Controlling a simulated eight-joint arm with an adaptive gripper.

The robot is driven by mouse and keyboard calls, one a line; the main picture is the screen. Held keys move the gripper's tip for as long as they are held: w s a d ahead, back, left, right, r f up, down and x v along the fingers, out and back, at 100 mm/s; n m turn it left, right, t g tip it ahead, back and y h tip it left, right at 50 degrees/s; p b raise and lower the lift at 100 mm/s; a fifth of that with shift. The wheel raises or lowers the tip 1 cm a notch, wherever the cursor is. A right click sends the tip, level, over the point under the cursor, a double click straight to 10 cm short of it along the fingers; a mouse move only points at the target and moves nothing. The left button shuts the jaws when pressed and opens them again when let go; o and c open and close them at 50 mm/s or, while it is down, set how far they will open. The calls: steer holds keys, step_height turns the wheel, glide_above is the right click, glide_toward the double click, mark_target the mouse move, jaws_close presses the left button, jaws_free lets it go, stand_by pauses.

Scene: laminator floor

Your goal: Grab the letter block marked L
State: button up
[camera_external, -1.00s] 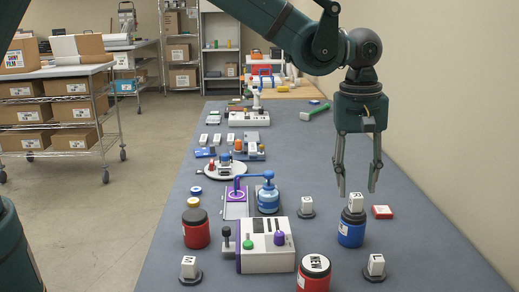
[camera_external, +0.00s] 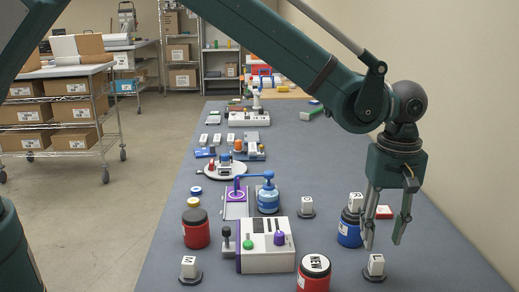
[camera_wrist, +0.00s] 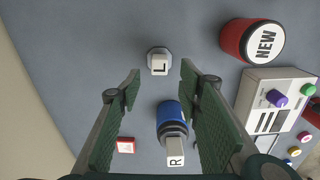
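The white letter block marked L (camera_external: 376,264) stands on a small dark round base near the front right of the grey table. In the wrist view the L block (camera_wrist: 159,66) lies beyond the fingertips, between their lines. My gripper (camera_external: 383,243) is open and empty, above and just behind the L block, fingers pointing down. In the wrist view its green finger pads (camera_wrist: 160,85) are spread wide. A white block marked R (camera_wrist: 175,151) sits on a blue jar (camera_wrist: 171,113), which one finger partly hides in the external view.
A red jar marked NEW (camera_external: 314,275) stands left of the L block. A white machine with coloured knobs (camera_external: 266,252) is farther left. A small red box (camera_external: 384,212) lies behind my gripper. Another block on a dark base (camera_external: 189,268) is at the front left. Table right of L is clear.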

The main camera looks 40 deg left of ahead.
mark_target(378, 257)
steer(key=shift+f, duration=1.3)
steer(key=shift+f, duration=2.6)
jaws_close()
steer(key=shift+r, duration=0.1)
steer(key=shift+r, duration=4.95)
